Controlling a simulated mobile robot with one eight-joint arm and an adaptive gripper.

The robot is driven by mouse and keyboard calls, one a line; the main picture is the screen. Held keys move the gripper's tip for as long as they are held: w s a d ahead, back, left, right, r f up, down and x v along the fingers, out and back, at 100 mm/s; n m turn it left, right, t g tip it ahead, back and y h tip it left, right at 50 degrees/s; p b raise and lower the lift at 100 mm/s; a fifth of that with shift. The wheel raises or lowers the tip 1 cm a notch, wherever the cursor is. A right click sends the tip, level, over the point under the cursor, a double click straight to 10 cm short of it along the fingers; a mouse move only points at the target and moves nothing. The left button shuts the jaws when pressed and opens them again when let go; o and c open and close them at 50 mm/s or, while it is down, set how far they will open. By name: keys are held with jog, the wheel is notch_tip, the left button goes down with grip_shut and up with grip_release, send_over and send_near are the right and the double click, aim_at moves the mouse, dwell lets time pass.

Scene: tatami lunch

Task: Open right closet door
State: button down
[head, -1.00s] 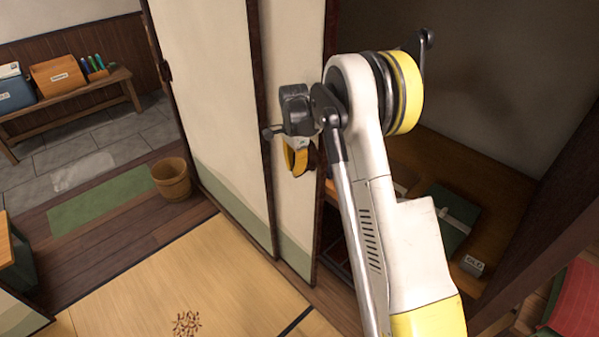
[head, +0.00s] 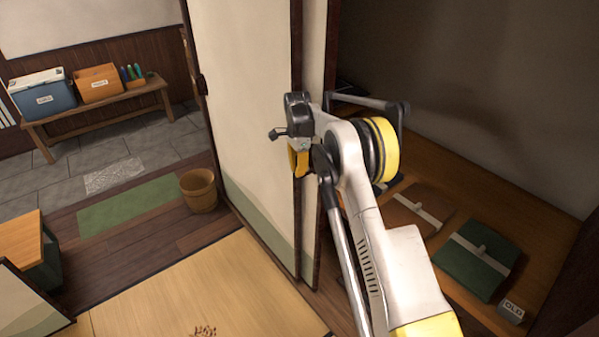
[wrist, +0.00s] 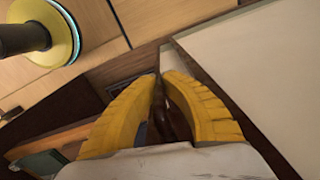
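The right closet door (head: 314,50) is a cream sliding panel with a dark frame; only a narrow strip shows beside the left door panel (head: 245,90), which overlaps it. The open closet bay lies to its right. My gripper (head: 299,163) is at the door's edge region in the head view, partly hidden by my wrist. In the wrist view its yellow fingers (wrist: 163,76) come nearly together at the tips, with nothing clearly held between them. A cream panel (wrist: 245,65) with a dark edge runs close beside the right finger; contact is unclear.
The closet floor holds a green folded item (head: 477,260), a brown one (head: 418,208) and a small label block (head: 511,310). A wooden bucket (head: 199,190) stands left of the doors. Tatami (head: 190,290) in front is mostly clear.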

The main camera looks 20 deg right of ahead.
jog(key=c, duration=1.5)
grip_release()
jog(key=shift+o, duration=0.2)
notch_tip(320, 180, up, 12)
